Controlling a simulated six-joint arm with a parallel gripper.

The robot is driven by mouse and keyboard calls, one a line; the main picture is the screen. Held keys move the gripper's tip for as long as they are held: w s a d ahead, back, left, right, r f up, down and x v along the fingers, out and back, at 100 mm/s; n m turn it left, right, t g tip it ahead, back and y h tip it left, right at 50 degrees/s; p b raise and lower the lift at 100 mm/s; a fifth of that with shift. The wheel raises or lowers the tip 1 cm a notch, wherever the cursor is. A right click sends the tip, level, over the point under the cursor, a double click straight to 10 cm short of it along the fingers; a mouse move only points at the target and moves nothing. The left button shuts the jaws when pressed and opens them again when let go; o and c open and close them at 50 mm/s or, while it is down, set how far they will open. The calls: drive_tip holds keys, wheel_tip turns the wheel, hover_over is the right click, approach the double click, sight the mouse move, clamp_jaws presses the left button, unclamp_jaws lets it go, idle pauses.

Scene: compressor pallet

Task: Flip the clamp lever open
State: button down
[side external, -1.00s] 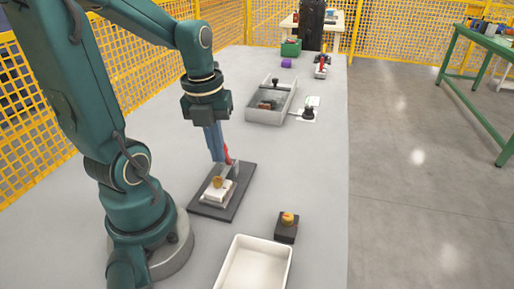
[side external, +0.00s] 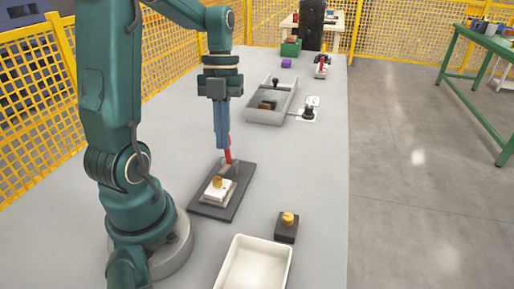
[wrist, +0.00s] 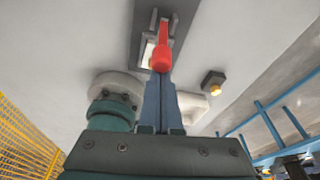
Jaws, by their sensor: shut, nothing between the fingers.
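The clamp's red lever (side external: 229,156) stands steeply up from the far end of a dark base plate (side external: 206,208). A pale block (side external: 216,192) with a brass-coloured knob on top (side external: 217,181) sits on the same plate. My gripper (side external: 223,146) points down with its blue fingers shut and empty, right at the lever's upper part. In the wrist view the red lever (wrist: 162,52) has its rounded end just beyond my fingertips (wrist: 159,78). Whether they touch it, I cannot tell. The fingers partly cover the lever in the side view.
A white tray (side external: 284,255) and a dark block with a yellow-orange button (side external: 287,226) lie nearer the camera. A grey metal bin (side external: 256,115) stands farther back, with a small dark-knobbed item (side external: 309,111) beside it.

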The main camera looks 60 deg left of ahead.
drive_tip(key=shift+w+a+r+g+h, duration=0.15)
drive_tip(key=shift+w+a+g+h, duration=0.55)
drive_tip(key=shift+w+a+g, duration=0.1)
drive_tip(key=shift+w+a+f, duration=0.2)
drive_tip(key=shift+w+a, duration=0.7)
drive_tip(key=shift+w+a+f, duration=0.15)
drive_tip(key=shift+w+a, duration=0.7)
drive_tip(key=shift+s, duration=0.1)
